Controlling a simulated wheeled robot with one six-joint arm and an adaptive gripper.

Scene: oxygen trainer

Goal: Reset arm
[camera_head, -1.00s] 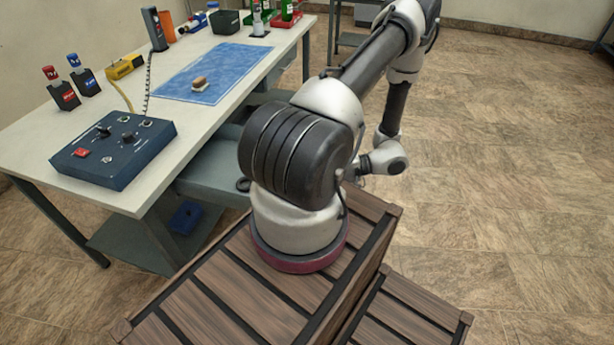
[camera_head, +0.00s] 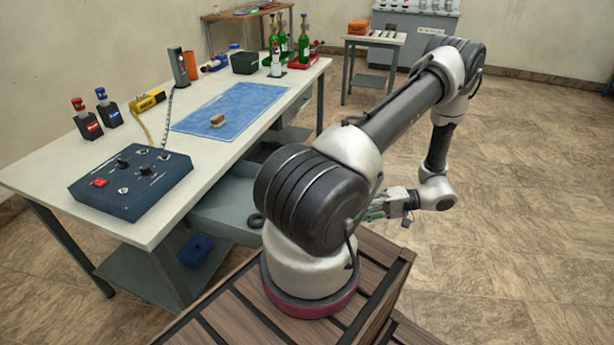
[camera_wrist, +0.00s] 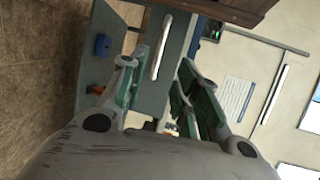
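My arm is folded to the right of the workbench (camera_head: 60,183), above the brown slatted top it stands on. My gripper (camera_head: 372,208) is low beside the arm's base, partly hidden by it, and clear of the bench top. In the wrist view, my gripper (camera_wrist: 163,65) has its two green-padded fingers spread apart. Nothing shows held between them.
The bench holds a dark blue control box (camera_head: 130,182), a blue mat (camera_head: 240,100) with a small brown-topped block (camera_head: 217,120), a yellow device (camera_head: 147,101) and green bottles (camera_head: 303,40). A small table (camera_head: 375,41) stands behind. Floor at right is clear.

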